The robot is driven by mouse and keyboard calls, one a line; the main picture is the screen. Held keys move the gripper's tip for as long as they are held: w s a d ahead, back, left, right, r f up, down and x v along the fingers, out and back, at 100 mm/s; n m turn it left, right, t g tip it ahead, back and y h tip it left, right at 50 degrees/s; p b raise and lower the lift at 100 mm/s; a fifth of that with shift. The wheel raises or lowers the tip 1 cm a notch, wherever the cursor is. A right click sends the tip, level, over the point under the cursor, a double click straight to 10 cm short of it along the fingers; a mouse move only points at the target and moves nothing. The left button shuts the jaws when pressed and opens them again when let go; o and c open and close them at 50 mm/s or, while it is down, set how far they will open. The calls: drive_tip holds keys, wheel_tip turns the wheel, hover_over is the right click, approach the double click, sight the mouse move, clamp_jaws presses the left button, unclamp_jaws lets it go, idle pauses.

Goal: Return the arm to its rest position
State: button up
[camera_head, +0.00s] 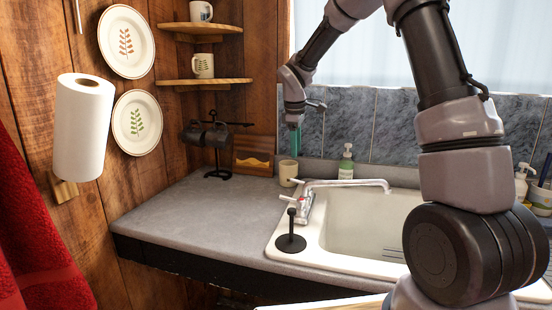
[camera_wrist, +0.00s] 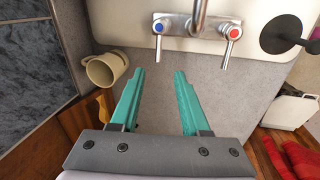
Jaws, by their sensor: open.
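My gripper (camera_head: 295,141) hangs at the end of my arm above the back of the grey counter, left of the sink, with its teal fingers pointing down. In the wrist view my gripper (camera_wrist: 158,85) shows its two teal fingers spread apart with only grey counter between them. It is open and holds nothing. My arm reaches from the right side of the head view, over the sink, to the back wall.
A cream cup (camera_head: 288,174) stands below my gripper. The tap (camera_head: 345,184), soap bottle (camera_head: 346,162) and black plunger-like stand (camera_head: 291,232) are around the sink (camera_head: 362,228). A mug rack (camera_head: 217,140) stands left. The counter's left part (camera_head: 180,215) is clear.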

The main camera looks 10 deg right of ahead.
drive_tip(key=s+d+r+m+t+y, duration=0.15)
drive_tip(key=s+d+r+m, duration=0.25)
drive_tip(key=s+r+m, duration=0.5)
drive_tip(key=s+d+r+m+t, duration=0.2)
drive_tip(key=s+d+r+m, duration=0.15)
drive_tip(key=s+r, duration=0.6)
drive_tip(key=s+d+f+m+t, duration=0.1)
drive_tip(key=s+m, duration=0.1)
drive_tip(key=s, duration=0.4)
drive_tip(key=s+f+m+y, duration=0.1)
drive_tip(key=s+m, duration=0.1)
drive_tip(key=s, duration=0.4)
drive_tip(key=shift+s+d+f+t, duration=0.35)
drive_tip(key=shift+s+d+f, duration=0.05)
